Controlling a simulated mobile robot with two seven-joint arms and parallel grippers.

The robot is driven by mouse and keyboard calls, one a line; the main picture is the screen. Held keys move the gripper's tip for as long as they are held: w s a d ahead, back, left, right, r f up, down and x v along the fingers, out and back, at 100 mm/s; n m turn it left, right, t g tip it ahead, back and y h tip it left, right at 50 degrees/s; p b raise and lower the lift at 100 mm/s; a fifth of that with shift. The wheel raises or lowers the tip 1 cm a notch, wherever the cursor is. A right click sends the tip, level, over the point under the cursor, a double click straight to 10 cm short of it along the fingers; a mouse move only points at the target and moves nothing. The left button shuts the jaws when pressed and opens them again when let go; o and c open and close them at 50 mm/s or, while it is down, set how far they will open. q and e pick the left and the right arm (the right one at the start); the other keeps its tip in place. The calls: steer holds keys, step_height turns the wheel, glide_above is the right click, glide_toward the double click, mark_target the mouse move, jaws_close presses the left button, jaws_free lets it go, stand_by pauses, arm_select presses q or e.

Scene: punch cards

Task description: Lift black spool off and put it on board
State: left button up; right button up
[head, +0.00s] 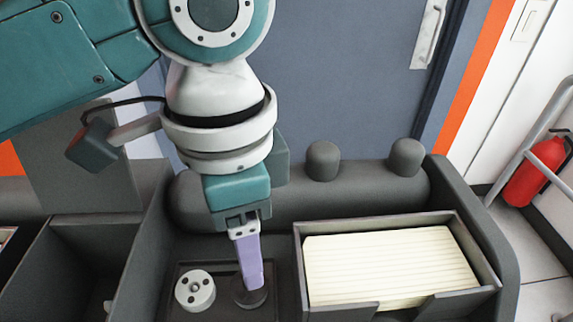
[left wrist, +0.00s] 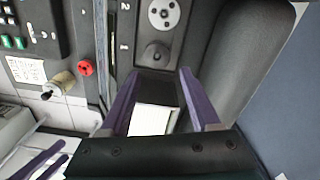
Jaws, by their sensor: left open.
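The black spool (head: 239,297) is a dark round piece in a shallow recess of the dark console, partly hidden behind my finger in the head view. In the left wrist view the black spool (left wrist: 155,54) shows just beyond the fingertips, beside a pale grey disc with dark holes. My left gripper (head: 254,285) points down at the spool. In the wrist view the left gripper (left wrist: 158,76) is open, its purple fingers apart with nothing held between them. I cannot tell whether they touch the spool. No board can be clearly made out.
The pale disc (head: 195,290) sits close left of the spool. A tray (head: 484,262) of cream cards stands to the right. Two dark rounded knobs rise behind. The wrist view shows a red knob (left wrist: 86,68) and a cream cylinder (left wrist: 60,84); purple strips at lower left may be my other gripper.

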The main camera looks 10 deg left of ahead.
arm_select(q)
steer(key=shift+s+f, duration=0.2)
steer(key=shift+f, duration=0.8)
step_height(320, 180, down, 5)
steer(key=shift+s+f+b, duration=0.1)
steer(key=shift+b, duration=0.3)
arm_select(e)
steer(key=shift+s+d+f, duration=0.1)
steer(key=shift+s+f, duration=0.2)
steer(key=shift+f, duration=0.3)
arm_select(q)
steer(key=shift+c, duration=0.2)
steer(key=c, duration=0.9)
steer(key=shift+c, duration=0.2)
